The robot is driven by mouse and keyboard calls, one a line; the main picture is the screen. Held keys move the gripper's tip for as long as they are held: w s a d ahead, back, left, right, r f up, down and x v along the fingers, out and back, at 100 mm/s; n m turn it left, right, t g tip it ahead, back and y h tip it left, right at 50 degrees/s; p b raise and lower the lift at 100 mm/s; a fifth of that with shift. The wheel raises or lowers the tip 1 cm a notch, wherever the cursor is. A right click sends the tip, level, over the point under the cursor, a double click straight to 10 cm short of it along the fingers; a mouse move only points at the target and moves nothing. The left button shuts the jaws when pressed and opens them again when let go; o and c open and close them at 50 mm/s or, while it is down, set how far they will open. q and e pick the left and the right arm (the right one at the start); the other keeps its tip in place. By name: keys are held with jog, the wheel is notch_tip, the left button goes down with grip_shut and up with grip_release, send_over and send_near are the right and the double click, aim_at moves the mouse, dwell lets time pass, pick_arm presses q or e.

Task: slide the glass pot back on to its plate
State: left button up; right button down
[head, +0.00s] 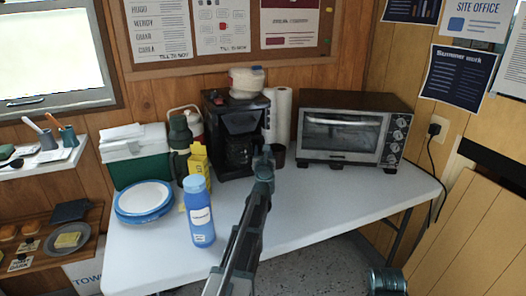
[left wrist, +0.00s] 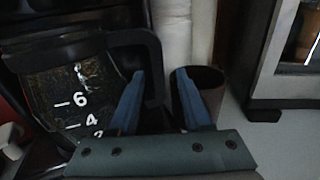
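The glass pot (left wrist: 75,100) with white level marks shows at the left of the left wrist view, its black handle (left wrist: 153,62) on the right side. In the head view the pot (head: 236,152) is in the front of the black coffee maker (head: 218,118), partly behind my arm. The plate under it is hidden, so I cannot tell how the pot sits on it. My left gripper (left wrist: 160,74) is open, its blue fingers on either side of the handle's upright part. I cannot tell whether they touch it.
A dark brown cup (left wrist: 208,88) stands just right of the fingers, before a paper roll (head: 280,112). A toaster oven (head: 342,134) is further right. A blue bottle (head: 200,222), yellow carton (head: 198,160) and plates (head: 144,200) stand left. The front right tabletop is clear.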

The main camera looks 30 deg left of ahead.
pick_arm(q)
jog(key=shift+s, duration=0.1)
jog(key=v, duration=1.3)
jog(key=shift+s+d, duration=0.15)
jog(key=shift+s, duration=0.1)
